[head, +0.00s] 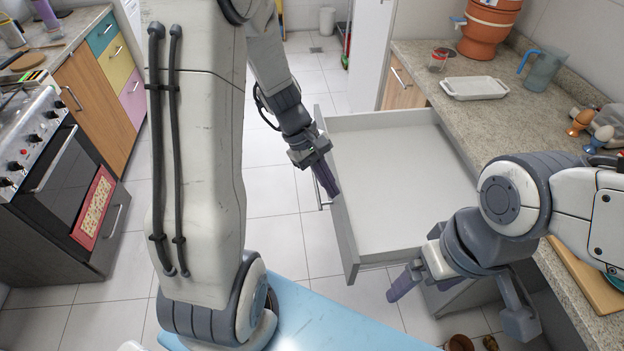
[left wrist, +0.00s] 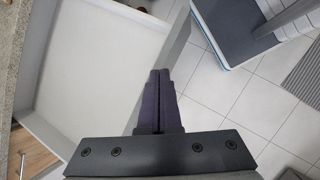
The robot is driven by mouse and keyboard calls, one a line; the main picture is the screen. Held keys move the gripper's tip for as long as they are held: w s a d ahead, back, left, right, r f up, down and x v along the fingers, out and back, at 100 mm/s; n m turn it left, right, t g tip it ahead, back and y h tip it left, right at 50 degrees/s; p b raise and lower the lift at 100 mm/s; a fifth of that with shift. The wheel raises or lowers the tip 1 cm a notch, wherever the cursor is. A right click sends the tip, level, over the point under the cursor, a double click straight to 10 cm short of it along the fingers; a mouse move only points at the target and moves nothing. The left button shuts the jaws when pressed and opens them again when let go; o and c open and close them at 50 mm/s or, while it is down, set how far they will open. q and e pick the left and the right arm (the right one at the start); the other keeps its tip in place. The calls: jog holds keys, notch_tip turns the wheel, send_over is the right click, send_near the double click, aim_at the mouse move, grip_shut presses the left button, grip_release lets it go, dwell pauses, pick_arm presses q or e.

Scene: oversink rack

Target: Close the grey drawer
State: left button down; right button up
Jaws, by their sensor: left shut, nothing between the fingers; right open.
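The grey drawer (head: 400,190) is pulled far out of the counter on the right and looks empty. Its front panel (head: 338,215) faces left, with a metal handle (head: 321,190) on its outer side. My left gripper (head: 331,188) is shut and empty, its fingertips at the drawer front near the handle; I cannot tell whether they touch. In the left wrist view, the shut fingers (left wrist: 158,85) lie by the edge of the drawer front (left wrist: 172,50), with the drawer floor (left wrist: 105,45) to the left. My right gripper (head: 462,305) is open and empty near the drawer's near side, low by the counter.
The granite counter (head: 475,125) holds a white tray (head: 474,88), a blue jug (head: 541,68), an orange water filter (head: 488,25) and egg cups (head: 580,121). A cutting board (head: 590,275) lies nearer. A stove (head: 50,170) stands left. Tiled floor (head: 275,190) left of the drawer is clear.

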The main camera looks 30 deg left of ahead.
pick_arm(q)
jog(key=w+a+f+n+t, duration=0.1)
jog(key=a+f+n+t, duration=0.1)
jog(key=a+f+n, duration=0.3)
jog(key=a+n+t+p, duration=0.1)
jog(key=a+n, duration=0.2)
jog(key=a, duration=0.4)
jog(key=w+a+f+n+t, duration=0.1)
jog(key=a+f+n+t, duration=0.1)
jog(key=a+f+n, duration=0.3)
jog(key=w+d+f+p, duration=0.1)
jog(key=w+d+f, duration=0.4)
jog(key=d+f, duration=0.1)
jog(key=shift+d+f+m+h+p, duration=0.2)
jog(key=shift+d+m+h+p, duration=0.15)
jog(key=shift+d, duration=0.5)
jog(key=shift+w, duration=0.15)
